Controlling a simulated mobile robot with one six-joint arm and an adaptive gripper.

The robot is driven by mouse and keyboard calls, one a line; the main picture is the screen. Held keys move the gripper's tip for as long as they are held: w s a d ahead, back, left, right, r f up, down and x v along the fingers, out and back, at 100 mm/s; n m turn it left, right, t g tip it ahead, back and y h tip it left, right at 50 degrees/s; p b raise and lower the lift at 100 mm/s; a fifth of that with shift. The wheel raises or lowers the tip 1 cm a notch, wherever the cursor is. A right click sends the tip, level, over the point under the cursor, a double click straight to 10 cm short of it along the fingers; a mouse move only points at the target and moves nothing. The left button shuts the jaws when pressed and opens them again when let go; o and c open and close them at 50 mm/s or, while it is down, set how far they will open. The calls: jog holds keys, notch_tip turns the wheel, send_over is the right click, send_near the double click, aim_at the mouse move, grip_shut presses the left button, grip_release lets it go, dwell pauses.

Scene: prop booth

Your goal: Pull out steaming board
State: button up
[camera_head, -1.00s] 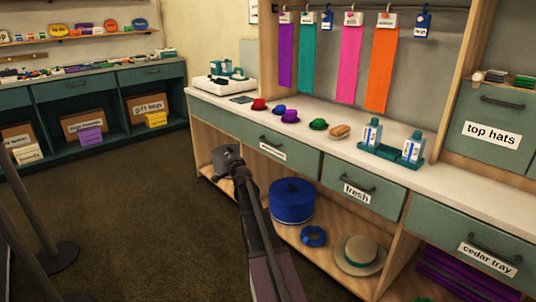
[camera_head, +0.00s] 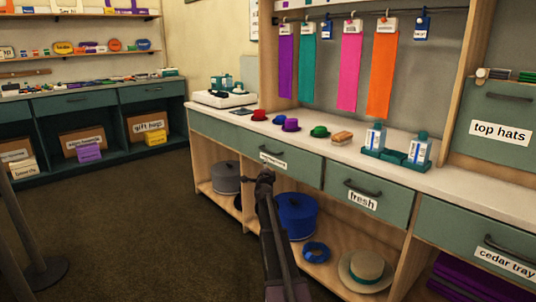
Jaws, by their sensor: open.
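A wide green drawer front (camera_head: 235,143) sits under the white counter, left of the drawer labelled "fresh" (camera_head: 362,201). Its small white label (camera_head: 273,161) is too small to read, and its handle is mostly hidden by my gripper. No front carries a readable "steaming board" label. My gripper (camera_head: 265,174) is dark and small in the view, open, in front of the lower edge of the wide front, just below its label. I cannot tell whether it touches the handle. The wide front appears closed.
Small coloured hats (camera_head: 290,125) and blue-white bottles (camera_head: 375,136) stand on the counter (camera_head: 440,181). The floor (camera_head: 130,230) at left is mostly open.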

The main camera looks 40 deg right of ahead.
aim_at(268, 151)
jog(key=shift+d, duration=0.1)
jog(key=p+x, duration=0.1)
jog(key=x, duration=1.2)
jog(key=shift+w+d+p, duration=0.15)
jog(key=shift+w+p, duration=0.15)
jog(key=shift+p, duration=0.1)
grip_shut()
